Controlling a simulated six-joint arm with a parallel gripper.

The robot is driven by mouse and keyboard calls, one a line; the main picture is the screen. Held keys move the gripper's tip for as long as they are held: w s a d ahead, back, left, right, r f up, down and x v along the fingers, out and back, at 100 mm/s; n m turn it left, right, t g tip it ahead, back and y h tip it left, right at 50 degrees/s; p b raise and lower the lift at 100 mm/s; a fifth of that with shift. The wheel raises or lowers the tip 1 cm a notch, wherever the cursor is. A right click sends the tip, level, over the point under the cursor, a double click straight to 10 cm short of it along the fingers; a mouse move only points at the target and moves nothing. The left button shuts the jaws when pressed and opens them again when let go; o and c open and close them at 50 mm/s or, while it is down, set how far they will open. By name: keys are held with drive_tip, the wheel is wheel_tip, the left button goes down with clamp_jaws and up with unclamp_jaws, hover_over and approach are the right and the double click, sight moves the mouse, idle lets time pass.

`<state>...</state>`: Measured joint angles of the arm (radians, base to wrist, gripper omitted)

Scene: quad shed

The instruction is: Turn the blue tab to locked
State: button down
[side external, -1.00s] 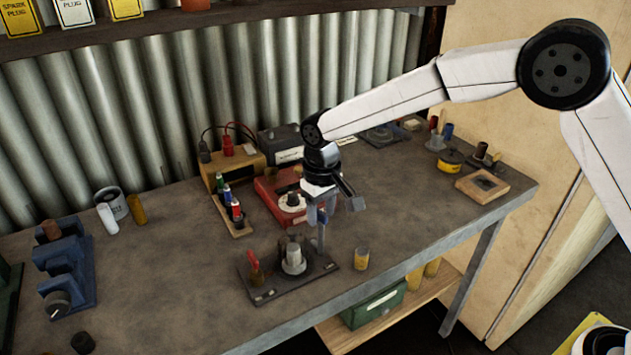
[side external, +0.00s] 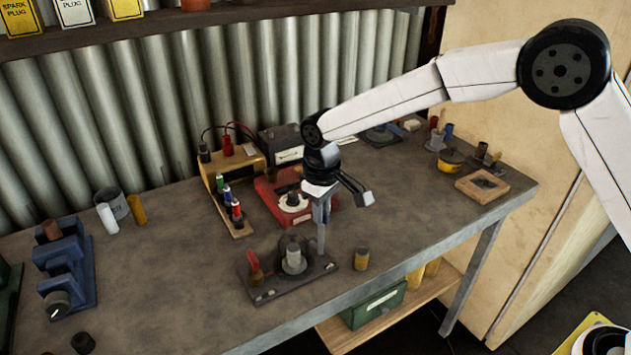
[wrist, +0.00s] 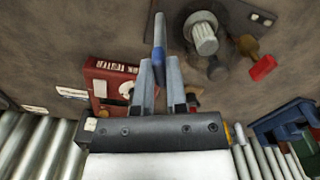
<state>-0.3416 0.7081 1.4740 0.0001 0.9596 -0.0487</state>
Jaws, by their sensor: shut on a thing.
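The plate carries a pale ribbed knob (side external: 293,258) in the middle and a red tab (side external: 254,262) on the left. The red tab also shows in the wrist view (wrist: 263,67).
A red box (side external: 268,197) with a white dial stands just behind my gripper. A rack (side external: 238,226) of small coloured handles is left of it. A yellow-brown cylinder (side external: 361,259) stands right of the plate. The bench at the right front is clear.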

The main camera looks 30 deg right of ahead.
drive_tip(key=n, duration=1.3)
drive_tip(key=shift+n, duration=0.4)
drive_tip(key=c, duration=0.7)
unclamp_jaws()
drive_tip(key=shift+o, duration=0.2)
drive_tip(key=shift+r, duration=3.95)
